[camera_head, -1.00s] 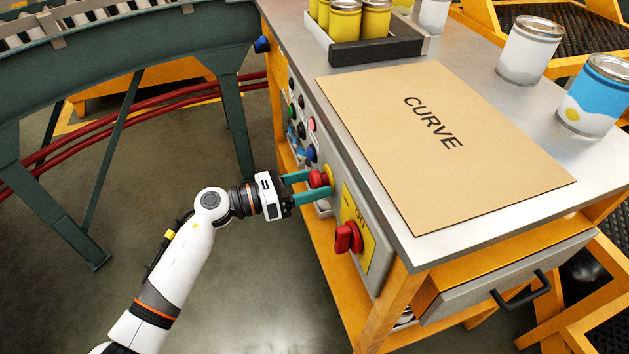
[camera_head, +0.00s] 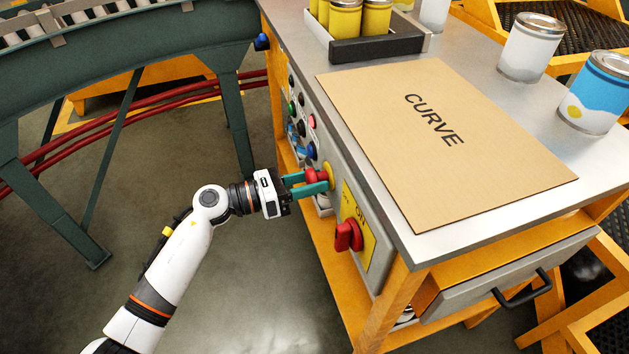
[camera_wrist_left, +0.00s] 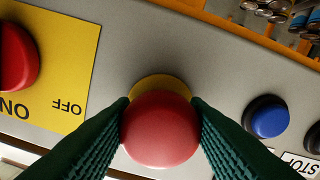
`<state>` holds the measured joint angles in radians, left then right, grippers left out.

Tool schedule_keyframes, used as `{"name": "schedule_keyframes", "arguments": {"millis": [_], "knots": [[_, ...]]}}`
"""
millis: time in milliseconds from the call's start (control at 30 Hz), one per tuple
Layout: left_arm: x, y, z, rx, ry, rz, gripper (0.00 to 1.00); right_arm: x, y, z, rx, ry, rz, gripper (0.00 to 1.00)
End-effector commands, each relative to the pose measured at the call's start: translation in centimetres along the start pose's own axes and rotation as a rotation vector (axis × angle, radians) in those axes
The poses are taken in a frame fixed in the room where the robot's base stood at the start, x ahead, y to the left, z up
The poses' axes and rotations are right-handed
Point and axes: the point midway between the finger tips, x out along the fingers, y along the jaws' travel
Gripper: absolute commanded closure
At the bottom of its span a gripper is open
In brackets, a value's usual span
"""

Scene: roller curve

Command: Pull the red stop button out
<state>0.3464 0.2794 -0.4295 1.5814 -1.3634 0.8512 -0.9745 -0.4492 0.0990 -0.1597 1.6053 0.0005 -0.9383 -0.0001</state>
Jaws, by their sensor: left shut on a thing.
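The red stop button (camera_head: 311,176) sits on a yellow base (camera_head: 328,174) on the side panel of the bench. In the left wrist view the round red head (camera_wrist_left: 160,128) fills the space between the fingers, with the yellow base (camera_wrist_left: 160,84) showing behind it. My left gripper (camera_head: 312,181) has its two green fingers closed against the sides of the button. The fingertips in the left wrist view (camera_wrist_left: 160,120) touch the red head left and right. My right gripper is not in view.
A red rotary switch (camera_head: 348,237) on a yellow ON/OFF plate is nearer on the same panel. A blue button (camera_wrist_left: 267,117) and other small buttons lie on the other side. A cardboard sheet marked CURVE (camera_head: 440,145) covers the bench top.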

Motion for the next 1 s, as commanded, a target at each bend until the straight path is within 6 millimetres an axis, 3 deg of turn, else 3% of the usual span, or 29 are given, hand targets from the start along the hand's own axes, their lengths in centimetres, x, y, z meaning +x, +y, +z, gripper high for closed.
{"name": "schedule_keyframes", "arguments": {"millis": [233, 267, 400, 767, 1000], "knots": [[-0.3, -0.1, 0.1, -0.001, -0.002, -0.001, 0.86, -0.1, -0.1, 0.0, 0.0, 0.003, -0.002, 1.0], [-0.3, -0.1, 0.1, -0.001, -0.003, -0.001, 0.57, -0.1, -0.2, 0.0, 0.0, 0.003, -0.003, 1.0], [-0.3, -0.1, 0.1, -0.001, -0.002, -0.001, 0.37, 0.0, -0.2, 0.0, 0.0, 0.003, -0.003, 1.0], [-0.9, -0.1, 0.1, 0.0, -0.002, -0.001, 0.37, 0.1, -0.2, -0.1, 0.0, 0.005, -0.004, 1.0], [-5.2, -0.2, 0.2, 0.0, -0.005, -0.005, 0.37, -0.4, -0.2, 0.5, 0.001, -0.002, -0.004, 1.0]]}}
